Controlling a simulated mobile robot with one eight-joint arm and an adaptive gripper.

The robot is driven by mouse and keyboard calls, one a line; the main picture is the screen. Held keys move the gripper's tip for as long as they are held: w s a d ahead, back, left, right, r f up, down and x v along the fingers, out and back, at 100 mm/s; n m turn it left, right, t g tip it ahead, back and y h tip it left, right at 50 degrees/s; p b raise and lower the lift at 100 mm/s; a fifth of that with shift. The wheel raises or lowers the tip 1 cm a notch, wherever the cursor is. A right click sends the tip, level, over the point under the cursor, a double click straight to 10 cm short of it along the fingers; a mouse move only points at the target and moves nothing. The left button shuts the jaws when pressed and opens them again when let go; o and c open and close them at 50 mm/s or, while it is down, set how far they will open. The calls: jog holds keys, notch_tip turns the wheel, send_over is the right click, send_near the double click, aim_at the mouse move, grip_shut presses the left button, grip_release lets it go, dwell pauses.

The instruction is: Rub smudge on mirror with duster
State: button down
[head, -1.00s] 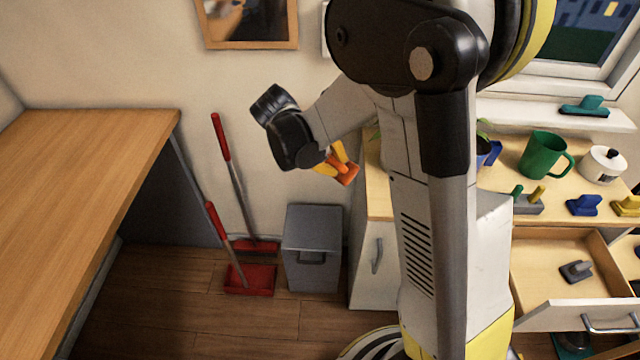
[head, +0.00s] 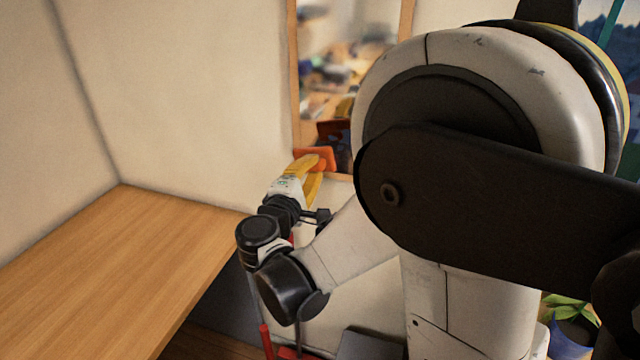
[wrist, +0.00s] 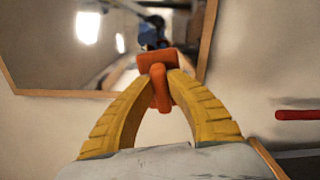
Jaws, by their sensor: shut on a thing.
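The wood-framed mirror (head: 345,60) hangs on the wall at the upper middle of the head view. It fills the top left of the wrist view (wrist: 50,60), with blurred reflections in it. I cannot make out the smudge among them. My gripper (head: 316,173) has yellow fingers shut on an orange duster (head: 308,157), in front of the mirror's lower left part. In the wrist view the duster (wrist: 158,64) is pinched between both fingertips and overlaps the mirror's lower edge. I cannot tell whether it touches the glass.
A wooden table (head: 130,260) fills the lower left of the head view. A red handle (head: 266,340) and a grey bin (head: 370,345) show below the gripper. A potted plant (head: 570,308) is at the lower right. The wall left of the mirror is bare.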

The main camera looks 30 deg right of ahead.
aim_at(318, 153)
jog(key=shift+w+a+r, duration=0.15)
jog(key=shift+w+r, duration=0.2)
jog(key=shift+w, duration=0.05)
jog(key=shift+x, duration=2.75)
jog(key=shift+x, duration=1.05)
jog(key=shift+s+d, duration=2.8)
jog(key=shift+s, duration=0.05)
jog(key=shift+w+a+r+b, duration=0.1)
jog(key=shift+w+a+b, duration=0.7)
jog(key=shift+w+a, duration=2.1)
jog(key=shift+d+r+p, duration=0.1)
jog(key=shift+r+p, duration=1)
jog(key=shift+r, duration=0.35)
jog(key=s+d, duration=0.5)
jog(key=shift+s+d, duration=0.35)
jog(key=shift+w+a+f+b, duration=0.1)
jog(key=shift+w+a+b, duration=0.55)
jog(key=shift+w+a, duration=2.2)
